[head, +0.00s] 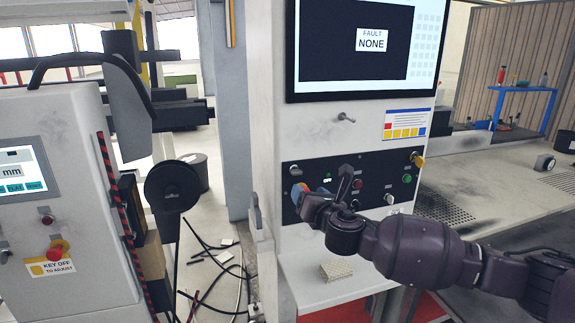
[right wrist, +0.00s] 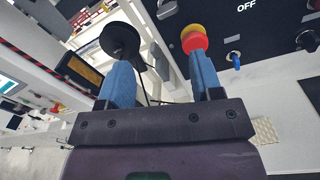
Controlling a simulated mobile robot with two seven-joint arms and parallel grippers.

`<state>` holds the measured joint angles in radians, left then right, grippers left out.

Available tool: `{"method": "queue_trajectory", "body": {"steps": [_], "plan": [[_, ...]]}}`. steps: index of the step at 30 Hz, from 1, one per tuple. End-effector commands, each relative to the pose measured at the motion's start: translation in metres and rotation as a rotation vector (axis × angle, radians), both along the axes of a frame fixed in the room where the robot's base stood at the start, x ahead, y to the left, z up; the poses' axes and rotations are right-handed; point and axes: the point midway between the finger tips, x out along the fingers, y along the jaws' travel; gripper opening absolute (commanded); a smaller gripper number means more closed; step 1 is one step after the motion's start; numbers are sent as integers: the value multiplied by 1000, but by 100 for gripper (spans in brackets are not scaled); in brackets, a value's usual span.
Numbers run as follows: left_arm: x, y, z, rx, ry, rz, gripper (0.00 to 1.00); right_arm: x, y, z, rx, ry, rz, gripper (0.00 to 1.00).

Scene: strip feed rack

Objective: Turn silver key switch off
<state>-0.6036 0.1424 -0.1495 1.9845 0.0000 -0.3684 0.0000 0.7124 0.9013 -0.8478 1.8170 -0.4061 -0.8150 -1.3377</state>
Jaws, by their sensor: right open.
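A dark control panel (head: 370,183) sits below the screen on the pale cabinet. A silver switch-like piece (head: 296,170) shows at its upper left, and another pale one (head: 389,199) at its lower right. A silver key-like part (head: 346,118) sticks out above the panel. I cannot tell which is the key switch. My right gripper (head: 311,190) is in front of the panel's lower left, open and empty, hiding part of it. In the right wrist view, its blue fingers stand apart near a red-and-yellow button (right wrist: 194,39). A blue-headed part (right wrist: 235,58) is to the right, below an OFF label.
A screen (head: 358,40) reads FAULT NONE. A grey machine (head: 60,150) at left carries a KEY OFF TO ADJUST label and a red button (head: 57,249). A small patterned block (head: 337,270) lies on the ledge below the panel. Cables lie on the floor.

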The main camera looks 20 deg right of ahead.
Motion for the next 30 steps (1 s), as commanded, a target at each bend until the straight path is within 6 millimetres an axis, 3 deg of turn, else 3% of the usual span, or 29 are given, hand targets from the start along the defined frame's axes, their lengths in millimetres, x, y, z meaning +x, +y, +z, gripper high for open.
{"method": "queue_trajectory", "body": {"steps": [6,14,30], "plan": [[8,-1,5,0,-17,-4,43,1,-9,3,-240,-27,-47,60],[-5,0,-1,-1,7,2,43,10,-8,3,-288,-30,-48,60],[4,-1,4,-1,-12,-3,43,83,-5,2,-285,-29,-46,60]]}}
